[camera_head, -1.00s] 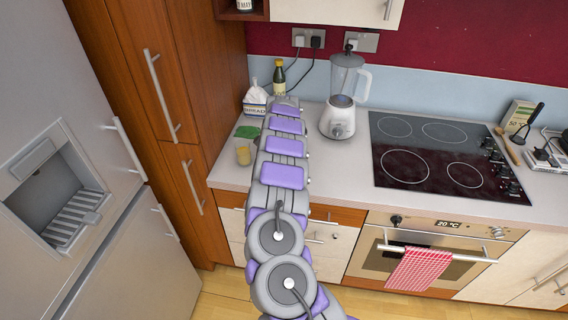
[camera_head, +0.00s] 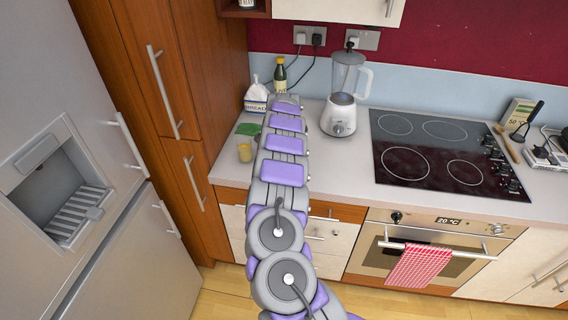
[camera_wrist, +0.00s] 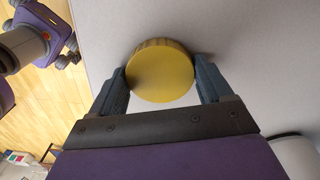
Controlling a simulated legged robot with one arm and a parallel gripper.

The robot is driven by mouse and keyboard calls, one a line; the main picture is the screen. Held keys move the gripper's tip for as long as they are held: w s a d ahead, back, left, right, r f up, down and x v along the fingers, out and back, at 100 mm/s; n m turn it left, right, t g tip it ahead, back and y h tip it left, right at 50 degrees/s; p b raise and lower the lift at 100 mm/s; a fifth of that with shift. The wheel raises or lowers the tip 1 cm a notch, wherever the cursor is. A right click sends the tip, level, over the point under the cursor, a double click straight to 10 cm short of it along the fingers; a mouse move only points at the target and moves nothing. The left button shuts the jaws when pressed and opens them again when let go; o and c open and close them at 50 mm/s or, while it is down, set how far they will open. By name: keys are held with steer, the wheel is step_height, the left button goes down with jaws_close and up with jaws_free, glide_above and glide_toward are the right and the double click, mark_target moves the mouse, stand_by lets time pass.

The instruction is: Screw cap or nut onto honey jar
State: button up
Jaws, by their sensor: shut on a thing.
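A round yellow cap (camera_wrist: 160,73) with a ribbed edge sits between the two fingers of my gripper (camera_wrist: 164,82) in the wrist view. The fingers are shut on its sides, above the pale counter. What lies under the cap is hidden, so I cannot tell whether it touches a jar. In the head view my arm hides the gripper and the cap. A small yellowish container (camera_head: 245,153) stands on the counter just left of my arm. I cannot tell for sure whether it is the honey jar.
A blender (camera_head: 340,115) stands right of my arm, beside the black hob (camera_head: 440,155). A tall wooden cabinet (camera_head: 180,90) bounds the left.

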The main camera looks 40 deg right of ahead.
steer(key=shift+r+p, duration=1.35)
steer(key=shift+r, duration=1.65)
